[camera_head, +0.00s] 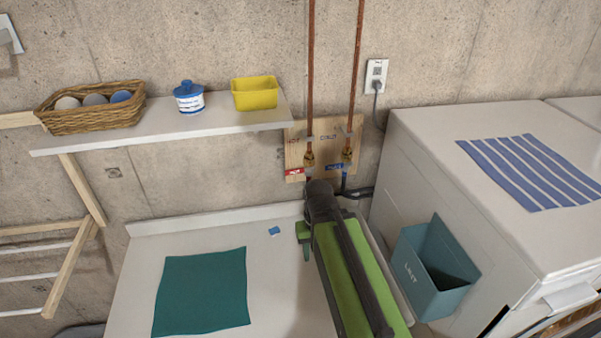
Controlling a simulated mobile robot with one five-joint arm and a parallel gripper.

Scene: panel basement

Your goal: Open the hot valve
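A wooden board (325,128) on the concrete wall carries two brass valves below copper pipes. The left valve (309,158) is the hot one, by the faint lettering above it and the red tag (294,172) at its lower left. The right valve (347,155) has a blue tag (336,168) below it. My green and dark arm reaches up from the bottom, and its dark end (321,196) is just below the board, under the hot valve. My fingertips are hidden or too small to make out. Whether my gripper touches the valve cannot be told. The handle position is unclear.
A shelf (215,125) at left holds a wicker basket (92,106), a blue-lidded jar (188,97) and a yellow tub (255,93). A white counter (135,275) carries a teal cloth (203,290). A white machine (430,135) with a teal bin (430,270) stands right.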

